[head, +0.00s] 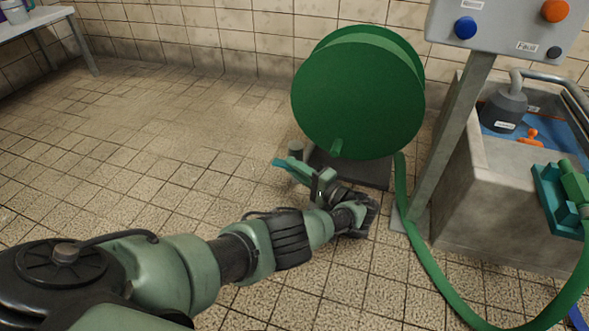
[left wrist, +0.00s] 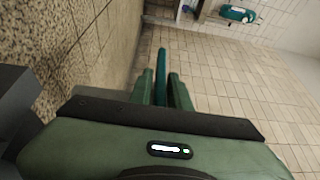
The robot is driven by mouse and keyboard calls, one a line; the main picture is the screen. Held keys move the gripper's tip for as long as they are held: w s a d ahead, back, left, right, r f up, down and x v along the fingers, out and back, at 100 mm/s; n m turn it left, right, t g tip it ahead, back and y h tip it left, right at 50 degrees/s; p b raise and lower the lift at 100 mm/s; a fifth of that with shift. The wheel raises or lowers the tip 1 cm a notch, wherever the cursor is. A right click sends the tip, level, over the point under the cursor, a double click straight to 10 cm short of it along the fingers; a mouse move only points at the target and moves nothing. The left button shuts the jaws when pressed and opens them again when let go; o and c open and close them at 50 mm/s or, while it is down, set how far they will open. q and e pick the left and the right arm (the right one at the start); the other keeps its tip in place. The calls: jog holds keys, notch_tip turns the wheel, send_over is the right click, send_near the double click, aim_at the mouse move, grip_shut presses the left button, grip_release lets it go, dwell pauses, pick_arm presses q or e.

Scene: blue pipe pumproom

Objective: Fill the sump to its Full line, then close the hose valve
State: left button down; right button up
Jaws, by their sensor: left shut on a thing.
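My left gripper (head: 297,172) reaches low beside the hose reel and is shut on a teal lever (head: 279,162). In the left wrist view the teal lever (left wrist: 161,62) stands between the two green fingers. A grey fitting (head: 296,148) shows just behind the lever, by the reel's base; whether it is the hose valve's body is hard to tell. The concrete sump (head: 470,200) at the right holds blue water (head: 554,122). A Full line cannot be made out. A green nozzle (head: 574,184) sits in a teal holder on the sump's rim. My right gripper is out of view.
The green hose reel (head: 350,95) stands on a dark base (head: 365,170). Its hose (head: 425,250) loops across the floor to the nozzle. A control panel (head: 500,22) stands on a post (head: 450,140). A grey pump (head: 503,106) and an orange float (head: 530,138) are in the sump.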

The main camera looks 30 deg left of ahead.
pick_arm(q)
jog(key=c, duration=1.5)
grip_release()
jog(key=shift+d, duration=0.1)
jog(key=d, duration=0.5)
jog(key=s+d+b, duration=0.1)
jog(key=d, duration=0.1)
jog(key=shift+s+d+f, duration=0.1)
jog(key=shift+d, duration=0.15)
